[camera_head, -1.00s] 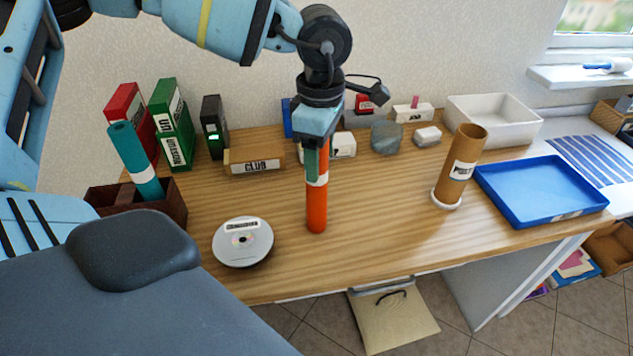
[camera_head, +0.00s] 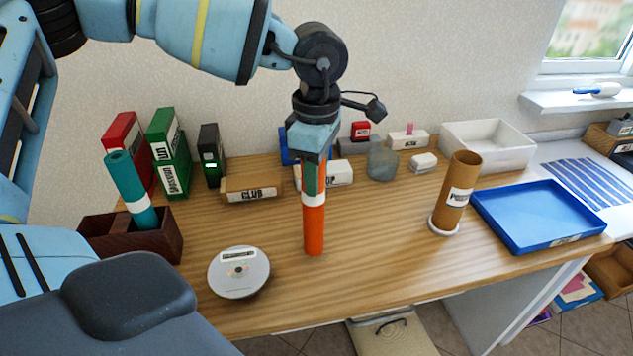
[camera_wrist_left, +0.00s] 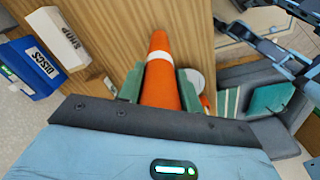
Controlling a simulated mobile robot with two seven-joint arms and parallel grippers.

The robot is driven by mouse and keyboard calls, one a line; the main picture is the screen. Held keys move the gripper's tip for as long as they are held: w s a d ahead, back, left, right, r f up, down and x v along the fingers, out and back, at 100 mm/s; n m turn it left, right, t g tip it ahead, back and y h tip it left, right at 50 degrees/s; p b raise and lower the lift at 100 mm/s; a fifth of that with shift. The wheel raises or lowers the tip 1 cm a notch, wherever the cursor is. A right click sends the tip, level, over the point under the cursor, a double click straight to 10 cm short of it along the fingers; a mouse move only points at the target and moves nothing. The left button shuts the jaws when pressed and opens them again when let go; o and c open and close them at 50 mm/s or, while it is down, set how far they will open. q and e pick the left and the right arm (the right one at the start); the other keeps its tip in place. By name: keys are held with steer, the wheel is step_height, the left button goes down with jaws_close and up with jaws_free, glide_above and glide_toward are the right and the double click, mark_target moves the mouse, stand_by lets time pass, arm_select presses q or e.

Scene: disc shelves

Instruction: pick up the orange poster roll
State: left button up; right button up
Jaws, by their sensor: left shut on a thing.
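The orange poster roll (camera_head: 314,232) stands upright in the middle of the desk, with a white band around it. My left gripper (camera_head: 313,180) comes down from above and is shut on its upper part. In the left wrist view the roll (camera_wrist_left: 160,82) lies between the two green fingers (camera_wrist_left: 160,88). Its top is hidden by the gripper in the head view. I cannot tell whether its lower end touches the desk. My right gripper does not show.
A teal roll (camera_head: 128,183) stands in a brown box (camera_head: 165,246) at the left. A brown tube (camera_head: 455,190) and blue tray (camera_head: 520,240) are at the right. Boxes (camera_head: 250,187) line the back.

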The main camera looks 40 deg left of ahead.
arm_select(q)
step_height(320, 180, up, 26)
stand_by(0.4)
